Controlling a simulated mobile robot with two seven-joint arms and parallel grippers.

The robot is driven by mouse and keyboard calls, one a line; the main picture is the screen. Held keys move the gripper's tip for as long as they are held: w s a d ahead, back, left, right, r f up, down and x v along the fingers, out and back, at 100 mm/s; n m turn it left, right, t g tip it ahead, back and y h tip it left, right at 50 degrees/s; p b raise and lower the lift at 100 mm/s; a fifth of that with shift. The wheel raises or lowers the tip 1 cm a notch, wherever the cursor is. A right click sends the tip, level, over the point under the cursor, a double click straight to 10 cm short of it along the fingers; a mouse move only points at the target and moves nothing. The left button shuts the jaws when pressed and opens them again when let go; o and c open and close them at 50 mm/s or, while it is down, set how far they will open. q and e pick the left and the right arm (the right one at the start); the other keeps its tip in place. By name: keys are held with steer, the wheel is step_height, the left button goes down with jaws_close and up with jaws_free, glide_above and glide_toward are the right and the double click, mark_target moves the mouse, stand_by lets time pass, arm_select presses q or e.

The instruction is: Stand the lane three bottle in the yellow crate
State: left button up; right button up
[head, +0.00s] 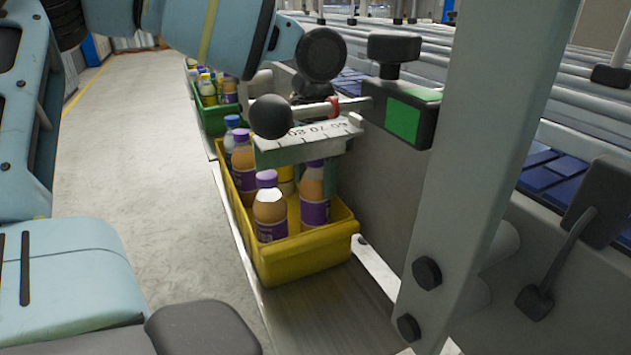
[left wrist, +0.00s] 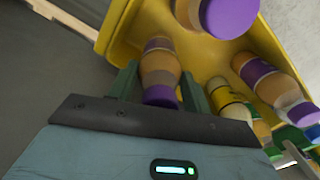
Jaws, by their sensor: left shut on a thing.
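The left wrist view shows this bottle (left wrist: 159,68) between the green fingers (left wrist: 160,92), cap towards the camera. In the head view it looks upright, inside the front right of the crate. I cannot tell whether its base touches the crate floor. Another purple-capped bottle (head: 270,208) stands to its left. My right gripper is not in view.
More bottles stand behind in the yellow crate, including a purple-labelled one (head: 243,170) and a yellow-labelled one (left wrist: 232,103). A green crate (head: 213,120) with bottles lies beyond. Floor at left is clear.

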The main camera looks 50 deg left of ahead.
arm_select(q)
steer(key=shift+f, duration=0.7)
steer(key=o, duration=1.5)
step_height(320, 180, up, 12)
steer(key=shift+r+p, duration=0.15)
steer(key=shift+p, duration=0.5)
